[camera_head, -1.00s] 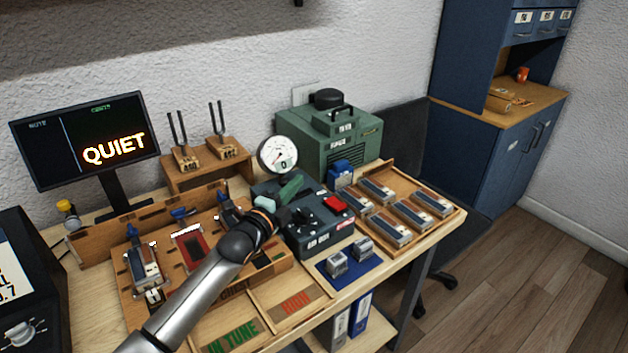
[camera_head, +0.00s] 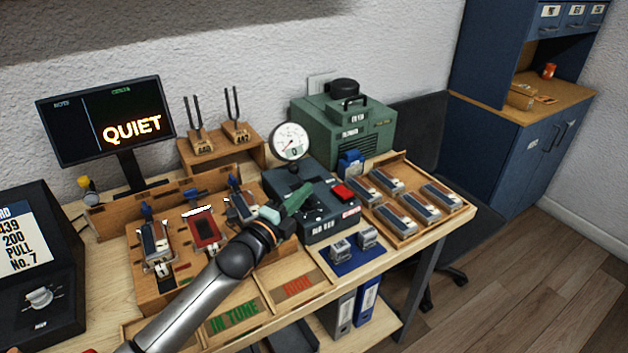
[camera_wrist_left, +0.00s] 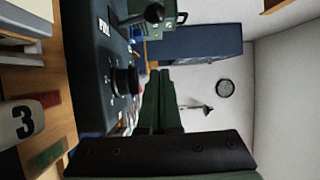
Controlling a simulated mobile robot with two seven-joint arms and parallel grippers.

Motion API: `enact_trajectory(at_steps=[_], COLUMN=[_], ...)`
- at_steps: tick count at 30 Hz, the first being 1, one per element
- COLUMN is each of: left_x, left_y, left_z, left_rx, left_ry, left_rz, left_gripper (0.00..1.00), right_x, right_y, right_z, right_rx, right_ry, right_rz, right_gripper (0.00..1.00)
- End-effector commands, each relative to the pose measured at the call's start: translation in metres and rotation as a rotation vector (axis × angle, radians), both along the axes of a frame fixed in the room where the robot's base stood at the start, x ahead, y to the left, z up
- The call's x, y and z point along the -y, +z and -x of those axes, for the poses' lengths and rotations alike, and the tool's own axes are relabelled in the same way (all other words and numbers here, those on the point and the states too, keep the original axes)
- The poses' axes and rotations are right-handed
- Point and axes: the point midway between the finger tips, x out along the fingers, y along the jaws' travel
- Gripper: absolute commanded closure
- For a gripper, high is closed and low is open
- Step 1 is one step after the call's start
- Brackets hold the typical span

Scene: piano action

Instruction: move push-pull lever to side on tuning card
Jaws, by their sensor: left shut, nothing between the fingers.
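The tuning card (camera_head: 18,238) is a white card on a black panel at the left; its visible text includes "439", "200", "PULL" and "No. 7". A dark control box (camera_head: 330,226) stands mid-bench. Its black ball-topped lever (camera_head: 294,168) is below the round gauge; the lever also shows at the top of the left wrist view (camera_wrist_left: 150,15), with a white label beside it. I cannot read which side it stands on. My left gripper (camera_head: 300,194) has green fingers, shut and empty, over the box's left front. They also show in the wrist view (camera_wrist_left: 160,76), apart from the lever. My right gripper is not in view.
A black knob (camera_wrist_left: 124,80) and a red switch (camera_head: 343,192) are on the box. A wooden rack (camera_head: 165,290) with several reed parts lies left, a tray (camera_head: 455,212) of several blocks right. A green machine (camera_head: 345,130) stands behind. The screen (camera_head: 105,120) reads QUIET.

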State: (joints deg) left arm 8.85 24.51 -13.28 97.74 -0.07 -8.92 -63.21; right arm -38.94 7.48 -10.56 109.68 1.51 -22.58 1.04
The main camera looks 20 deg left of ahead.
Motion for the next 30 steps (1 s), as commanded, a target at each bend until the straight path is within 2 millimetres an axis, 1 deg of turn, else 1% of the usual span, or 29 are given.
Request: enact_trajectory(at_steps=[1,3,9,30], left_x=[-0.002,-0.003,-0.006,-0.006], left_y=[-0.002,-0.004,-0.006,-0.006], left_z=[0.008,0.015,0.027,0.028], left_rx=[-0.001,-0.001,0.001,0.001], left_ry=[0.000,0.000,0.001,0.000], left_rz=[0.000,0.001,-0.001,0.000], left_gripper=[1.00,1.00,1.00,1.00], right_x=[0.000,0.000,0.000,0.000], right_y=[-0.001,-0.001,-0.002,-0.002], right_z=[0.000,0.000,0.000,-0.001], right_rx=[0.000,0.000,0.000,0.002], right_ry=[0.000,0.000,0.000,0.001], right_rz=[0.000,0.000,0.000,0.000], right_gripper=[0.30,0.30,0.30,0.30])
